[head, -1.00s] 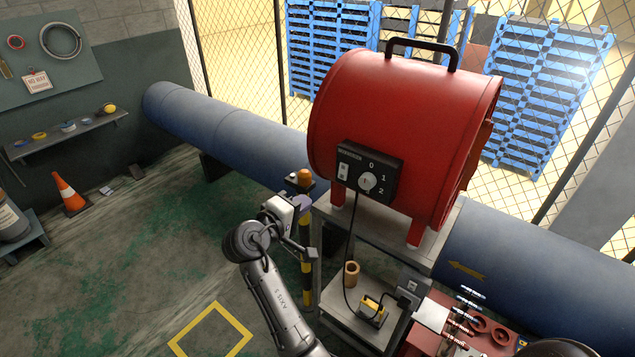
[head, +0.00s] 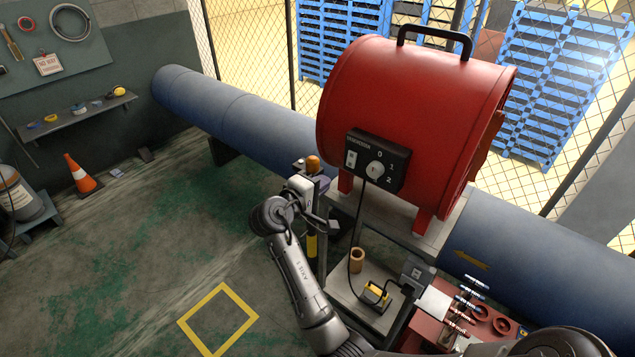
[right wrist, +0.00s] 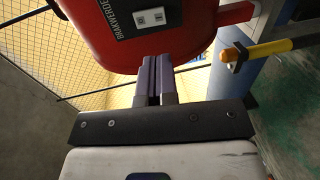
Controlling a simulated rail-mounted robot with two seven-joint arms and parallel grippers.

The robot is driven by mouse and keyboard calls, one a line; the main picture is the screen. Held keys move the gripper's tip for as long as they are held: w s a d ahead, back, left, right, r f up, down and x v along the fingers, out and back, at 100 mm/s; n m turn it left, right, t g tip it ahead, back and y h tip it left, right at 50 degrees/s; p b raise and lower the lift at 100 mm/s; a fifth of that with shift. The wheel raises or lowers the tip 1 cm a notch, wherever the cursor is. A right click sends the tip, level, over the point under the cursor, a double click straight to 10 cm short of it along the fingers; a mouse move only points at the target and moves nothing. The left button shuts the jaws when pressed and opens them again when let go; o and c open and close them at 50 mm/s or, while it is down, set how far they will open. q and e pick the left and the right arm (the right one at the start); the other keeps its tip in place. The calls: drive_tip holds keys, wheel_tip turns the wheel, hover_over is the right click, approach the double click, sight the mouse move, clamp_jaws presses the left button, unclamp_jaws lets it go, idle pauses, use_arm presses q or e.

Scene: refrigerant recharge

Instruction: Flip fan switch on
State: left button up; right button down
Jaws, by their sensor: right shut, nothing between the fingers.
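The big red drum fan (head: 405,125) stands on a grey metal cart. Its black control box (head: 378,160) faces me, with a small light rocker switch (head: 351,158) on the left and a round knob (head: 375,169) marked 0, 1, 2. My right gripper (head: 322,182) is shut and empty, below and left of the box, apart from it. In the right wrist view, the shut fingers (right wrist: 152,78) point towards the red fan (right wrist: 115,50), and the switch (right wrist: 149,18) shows near the top edge. I cannot tell its setting. My left gripper is out of view.
A post with an orange top (head: 313,164) stands close behind my right gripper. The cart's lower shelf (head: 345,290) holds a tan cup and a yellow-black item. A blue pipe (head: 240,115) runs behind. A red bench with tools (head: 470,320) is at lower right.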

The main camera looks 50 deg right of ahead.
sight(350, 165)
drive_tip(key=d+p, duration=0.1)
drive_tip(key=d, duration=0.2)
drive_tip(key=d+f+p, duration=0.1)
drive_tip(key=d, duration=0.2)
drive_tip(key=d+p, duration=0.1)
drive_tip(key=d, duration=0.2)
drive_tip(key=shift+s+d+f, duration=0.15)
drive_tip(key=shift+s+d, duration=0.05)
drive_tip(key=shift+d, duration=0.3)
drive_tip(key=shift+f, duration=0.1)
drive_tip(key=shift+d+f+b, duration=0.1)
drive_tip(key=shift+f+b, duration=0.1)
drive_tip(key=shift+b, duration=0.2)
drive_tip(key=shift+d+h, duration=0.1)
drive_tip(key=shift+h, duration=0.2)
drive_tip(key=shift+r, duration=0.15)
